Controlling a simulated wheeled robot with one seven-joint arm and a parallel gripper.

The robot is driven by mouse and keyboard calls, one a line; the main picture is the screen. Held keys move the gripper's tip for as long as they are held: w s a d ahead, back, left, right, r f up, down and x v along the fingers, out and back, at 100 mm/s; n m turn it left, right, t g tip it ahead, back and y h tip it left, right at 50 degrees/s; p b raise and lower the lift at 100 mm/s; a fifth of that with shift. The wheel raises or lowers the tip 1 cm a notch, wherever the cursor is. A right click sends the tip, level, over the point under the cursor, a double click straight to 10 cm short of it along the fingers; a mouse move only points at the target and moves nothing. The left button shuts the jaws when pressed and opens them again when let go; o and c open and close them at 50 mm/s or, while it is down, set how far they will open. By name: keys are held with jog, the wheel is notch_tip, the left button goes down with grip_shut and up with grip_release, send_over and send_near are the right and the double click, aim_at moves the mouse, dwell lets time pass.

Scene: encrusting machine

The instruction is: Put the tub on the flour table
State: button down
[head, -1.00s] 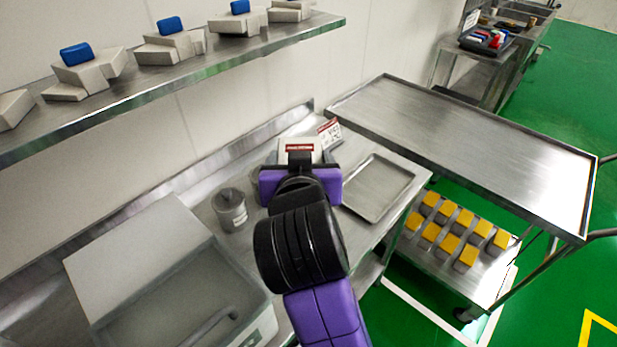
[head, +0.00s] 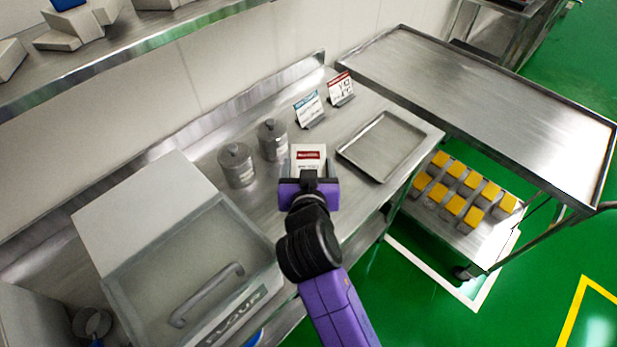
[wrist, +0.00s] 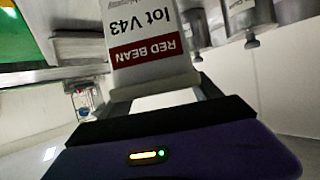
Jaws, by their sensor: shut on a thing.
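The tub (head: 307,155) is a white container with a red label. In the wrist view its label reads "RED BEAN lot V43", upside down (wrist: 155,45). My gripper (head: 308,180) is shut on the tub from the near side, and its jaws show at the bottom of the wrist view (wrist: 160,110). The tub is over the steel table (head: 352,207), which bears a bin marked "FLOUR" (head: 150,215). I cannot tell whether the tub touches the tabletop.
Two grey lidded canisters (head: 237,165) (head: 273,140) stand left of the tub. Two label signs (head: 309,108) (head: 341,88) stand behind it. A shallow tray (head: 382,146) lies right. A steel cart (head: 480,110) with yellow-topped blocks below stands beyond. A shelf (head: 170,30) overhangs upper left.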

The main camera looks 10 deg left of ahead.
jog(key=shift+f, duration=2.4)
jog(key=shift+f, duration=0.15)
jog(key=shift+c, duration=0.7)
grip_release()
jog(key=shift+f, duration=0.15)
jog(key=shift+r, duration=0.2)
jog(key=b+v, duration=0.1)
jog(key=v, duration=0.6)
jog(key=shift+s, duration=0.25)
